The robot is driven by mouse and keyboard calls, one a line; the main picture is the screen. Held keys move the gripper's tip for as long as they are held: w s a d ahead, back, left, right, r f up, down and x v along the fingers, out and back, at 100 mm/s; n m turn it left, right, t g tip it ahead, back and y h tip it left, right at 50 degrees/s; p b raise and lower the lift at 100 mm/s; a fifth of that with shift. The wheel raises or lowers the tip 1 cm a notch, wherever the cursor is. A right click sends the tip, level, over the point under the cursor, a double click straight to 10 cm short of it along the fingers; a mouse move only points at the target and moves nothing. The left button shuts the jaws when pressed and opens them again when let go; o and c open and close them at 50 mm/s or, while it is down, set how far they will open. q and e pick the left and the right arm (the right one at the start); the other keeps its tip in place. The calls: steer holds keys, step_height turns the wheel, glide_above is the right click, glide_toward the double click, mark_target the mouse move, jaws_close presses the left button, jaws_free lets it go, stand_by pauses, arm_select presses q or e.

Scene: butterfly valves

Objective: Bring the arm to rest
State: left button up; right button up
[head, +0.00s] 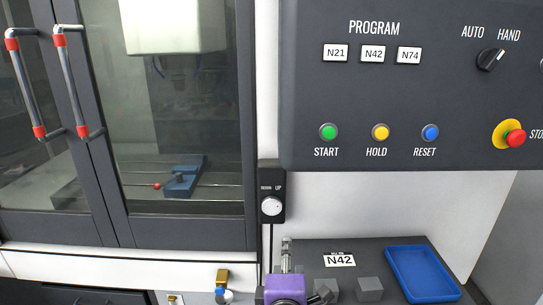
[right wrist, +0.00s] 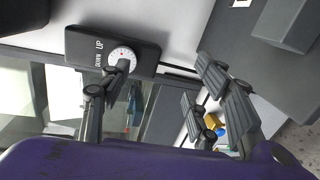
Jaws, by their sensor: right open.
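My right gripper (head: 303,272) shows at the bottom middle of the head view, its purple body partly cut off by the lower edge. In the right wrist view its two grey fingers (right wrist: 163,75) stand wide apart with nothing between them held. The gripper is below the small dark DOWN/UP box with a white dial (head: 271,206). In the right wrist view the left finger overlaps the lower part of this dial (right wrist: 122,58); I cannot tell whether they touch. My left gripper is not in view.
A dark shelf with an N42 label (head: 340,260), grey blocks (head: 369,289) and a blue tray (head: 422,273) is right of the gripper. A control panel (head: 400,90) overhangs it. Closed machine doors with two handles (head: 78,85) stand left. Small valve-like fittings (head: 222,276) sit low left.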

steer(key=s+d+f+m+g+h, duration=0.1)
steer(key=s+d+f+m+g, duration=0.8)
steer(key=s+d+f, duration=0.6)
steer(key=s+d+f+m+g+y, duration=0.1)
steer(key=s+d+f+m+g, duration=0.15)
steer(key=s, duration=0.65)
steer(key=s+d+f+m+g, duration=0.1)
steer(key=s+m, duration=0.2)
steer(key=s, duration=0.6)
steer(key=s+d+f+m+g+y, duration=0.1)
steer(key=s+f+m+g, duration=0.15)
steer(key=s, duration=0.55)
steer(key=w+a+f+t, duration=0.4)
steer(key=w+f+t, duration=0.3)
steer(key=f, duration=0.3)
steer(key=shift+w+f+m+t+y, duration=0.3)
steer(key=shift+f+t+y, duration=0.1)
